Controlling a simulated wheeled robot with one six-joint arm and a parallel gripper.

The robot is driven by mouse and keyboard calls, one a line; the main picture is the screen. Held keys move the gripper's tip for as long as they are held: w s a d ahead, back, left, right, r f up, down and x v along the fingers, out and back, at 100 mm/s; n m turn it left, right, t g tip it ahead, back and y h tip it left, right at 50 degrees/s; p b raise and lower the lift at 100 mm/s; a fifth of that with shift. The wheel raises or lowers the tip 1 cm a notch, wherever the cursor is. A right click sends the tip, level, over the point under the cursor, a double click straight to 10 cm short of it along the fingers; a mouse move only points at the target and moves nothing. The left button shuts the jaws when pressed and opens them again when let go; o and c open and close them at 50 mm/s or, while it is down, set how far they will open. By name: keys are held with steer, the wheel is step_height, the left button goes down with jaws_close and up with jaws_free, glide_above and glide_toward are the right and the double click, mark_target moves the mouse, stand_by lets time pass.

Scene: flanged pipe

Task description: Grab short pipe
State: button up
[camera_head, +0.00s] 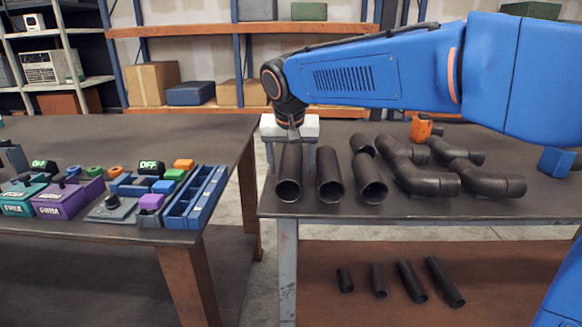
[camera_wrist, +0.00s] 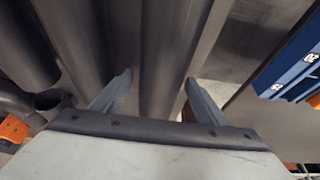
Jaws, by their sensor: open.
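Several dark pipes lie side by side on the right-hand table. My gripper (camera_head: 291,170) is open and points down over the leftmost straight pipe (camera_head: 289,187). One finger is on each side of that pipe. In the wrist view the same pipe (camera_wrist: 172,50) runs between the two open fingertips (camera_wrist: 160,78); I cannot tell whether they touch it. A second straight pipe (camera_head: 329,180) and a wider-mouthed pipe (camera_head: 370,182) lie to its right. A shorter dark piece (camera_head: 362,145) sits behind the wider one. The frames do not make clear which pipe is the short one.
Bent pipes (camera_head: 418,175) and an orange object (camera_head: 421,127) are further right on the table. Several pipe pieces (camera_head: 411,281) lie on the lower shelf. A blue tray (camera_head: 197,202) and coloured boxes are on the left table, across a gap.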

jaws_close()
steer(key=shift+r, duration=0.1)
